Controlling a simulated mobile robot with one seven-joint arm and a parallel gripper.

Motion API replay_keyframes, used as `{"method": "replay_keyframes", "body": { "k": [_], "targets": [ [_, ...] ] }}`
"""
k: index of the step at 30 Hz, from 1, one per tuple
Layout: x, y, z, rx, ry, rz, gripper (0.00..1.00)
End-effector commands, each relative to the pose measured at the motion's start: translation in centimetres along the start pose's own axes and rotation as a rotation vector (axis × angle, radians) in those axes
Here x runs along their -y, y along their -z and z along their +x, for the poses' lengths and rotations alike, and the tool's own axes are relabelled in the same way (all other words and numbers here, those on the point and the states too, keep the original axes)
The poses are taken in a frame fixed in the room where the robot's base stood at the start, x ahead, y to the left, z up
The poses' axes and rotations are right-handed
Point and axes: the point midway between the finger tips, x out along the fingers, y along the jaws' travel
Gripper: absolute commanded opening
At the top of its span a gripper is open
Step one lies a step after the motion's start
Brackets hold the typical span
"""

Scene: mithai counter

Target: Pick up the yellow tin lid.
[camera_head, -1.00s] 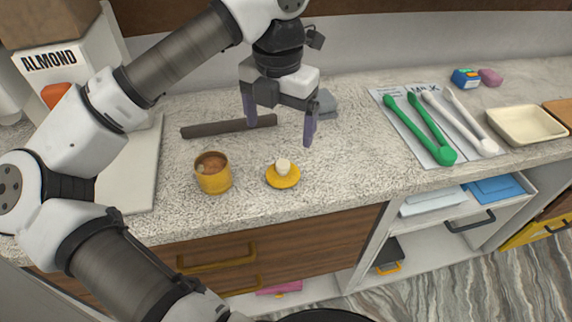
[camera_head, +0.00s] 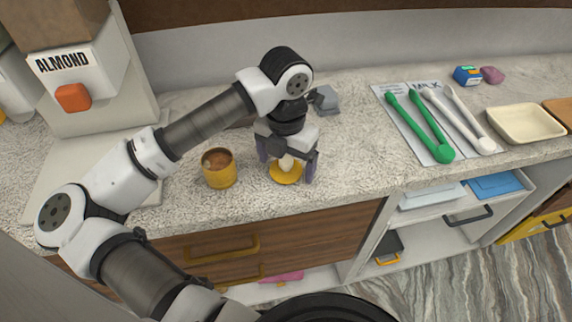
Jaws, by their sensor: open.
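The yellow tin lid (camera_head: 286,177) lies flat on the speckled counter, with a pale knob (camera_head: 286,163) on top. My gripper (camera_head: 287,168) is low over it, fingers pointing down, one on each side of the knob. The jaws are open; I cannot tell whether either finger touches the knob. The upper part of the knob is partly hidden by my gripper. The yellow tin (camera_head: 220,170) stands open just left of the lid, with brownish contents.
Green tongs (camera_head: 420,127) and white tongs (camera_head: 462,120) lie on a printed sheet to the right. A cream tray (camera_head: 526,123) is beyond them. The almond dispenser (camera_head: 88,85) stands at the back left. Counter between lid and sheet is clear. The counter's front edge (camera_head: 300,208) is close.

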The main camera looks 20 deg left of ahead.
Motion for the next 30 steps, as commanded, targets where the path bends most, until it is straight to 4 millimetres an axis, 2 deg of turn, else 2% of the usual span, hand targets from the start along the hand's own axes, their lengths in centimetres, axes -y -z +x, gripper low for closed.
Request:
{"method": "replay_keyframes", "body": {
  "k": [3,14,24,30],
  "targets": [
    [0.0,0.0,0.0,0.0,0.0,0.0,0.89],
    [0.0,0.0,0.0,0.0,0.0,0.0,0.42],
    [0.0,0.0,-0.2,0.001,0.0,0.0,0.41],
    [-0.1,-0.1,-1.6,0.001,-0.002,-0.001,0.41]
  ]
}}
